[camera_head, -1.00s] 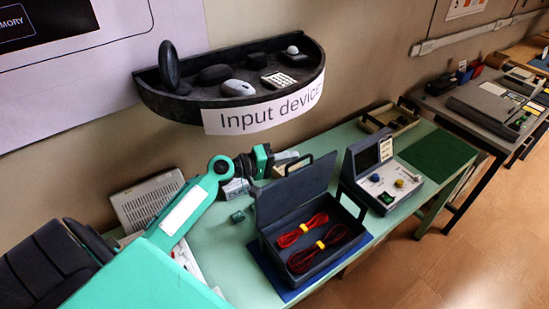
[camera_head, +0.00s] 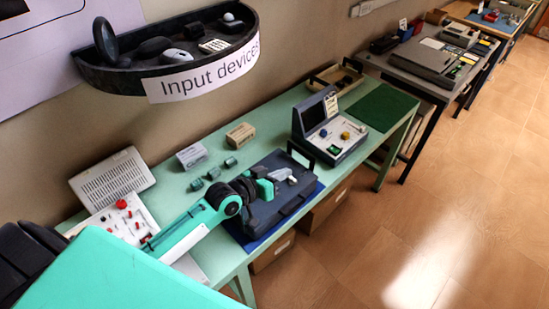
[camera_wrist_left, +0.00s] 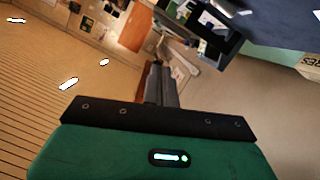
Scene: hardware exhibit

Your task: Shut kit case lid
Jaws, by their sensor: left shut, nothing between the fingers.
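The dark blue-grey kit case (camera_head: 283,203) sits on a blue mat (camera_head: 316,190) on the green table. Its lid lies down flat over the base, and the red cables inside are hidden. My left gripper (camera_head: 288,178) is over the top of the lid, shut and empty. I cannot tell whether it touches the lid. In the left wrist view, the gripper's dark fingers (camera_wrist_left: 160,84) are together with nothing between them. My right gripper is not in view.
A console with a screen (camera_head: 328,128) stands right of the case. Small boxes (camera_head: 192,155) and several teal blocks (camera_head: 213,174) lie behind it. A wall shelf (camera_head: 130,78) hangs above. A green mat (camera_head: 382,108) lies clear at the table's far end.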

